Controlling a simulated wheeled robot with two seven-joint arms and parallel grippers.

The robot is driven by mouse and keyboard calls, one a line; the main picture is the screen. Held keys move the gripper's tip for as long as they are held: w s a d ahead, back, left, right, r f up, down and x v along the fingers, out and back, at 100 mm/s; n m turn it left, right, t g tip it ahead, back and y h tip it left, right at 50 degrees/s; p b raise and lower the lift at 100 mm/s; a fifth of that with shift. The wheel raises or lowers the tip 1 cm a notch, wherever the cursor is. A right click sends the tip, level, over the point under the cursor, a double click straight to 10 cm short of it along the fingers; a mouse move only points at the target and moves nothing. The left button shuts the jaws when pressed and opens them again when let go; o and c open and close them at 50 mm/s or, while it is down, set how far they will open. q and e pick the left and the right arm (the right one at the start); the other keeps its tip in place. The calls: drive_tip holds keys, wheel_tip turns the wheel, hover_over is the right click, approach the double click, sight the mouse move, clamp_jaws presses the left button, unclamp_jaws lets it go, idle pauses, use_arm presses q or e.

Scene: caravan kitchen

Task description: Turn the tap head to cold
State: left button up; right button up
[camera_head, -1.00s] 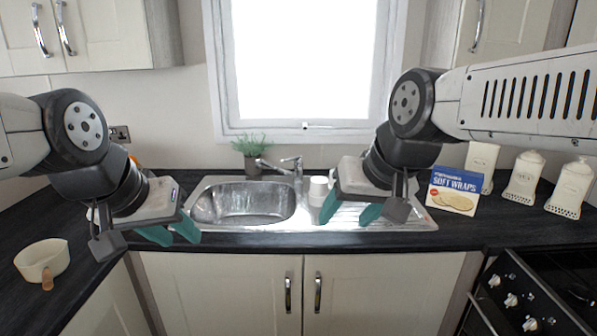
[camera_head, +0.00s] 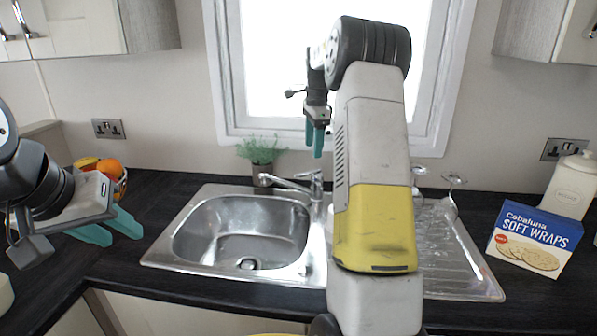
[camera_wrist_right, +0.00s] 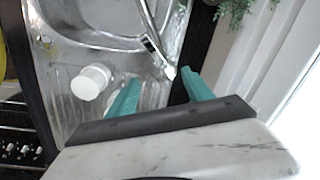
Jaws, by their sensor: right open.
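The chrome tap (camera_head: 316,186) stands behind the sink (camera_head: 190,250), with its spout pointing left over the bowl. My right gripper (camera_head: 314,152) hangs fingers down above the tap, open and empty. In the right wrist view the fingertips of this gripper (camera_wrist_right: 162,88) are spread, and the tap (camera_wrist_right: 152,43) appears just beyond them, roughly between the tips. I cannot tell whether they touch it. The tap's base is partly hidden by my right arm in the head view. My left gripper (camera_head: 112,230) is open and empty over the left counter.
A potted plant (camera_head: 261,154) stands behind the sink by the window. Stacked white cups (camera_wrist_right: 90,82) stand on the drainer. Glasses (camera_head: 450,187), a wraps box (camera_head: 535,240) and a white canister (camera_head: 571,186) are at the right. A fruit bowl (camera_head: 119,185) is at the left.

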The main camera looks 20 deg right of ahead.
sight(317, 169)
drive_tip(key=w+d+f+m, duration=0.2)
drive_tip(key=f, duration=0.1)
drive_tip(key=shift+w+d+f, duration=0.1)
drive_tip(key=shift+w+f, duration=0.1)
drive_tip(key=shift+f, duration=0.1)
drive_tip(key=shift+g, duration=0.3)
drive_tip(key=f, duration=0.7)
drive_tip(key=shift+w+d+f, duration=0.1)
drive_tip(key=shift+w+f, duration=0.1)
drive_tip(key=shift+f, duration=0.2)
clamp_jaws()
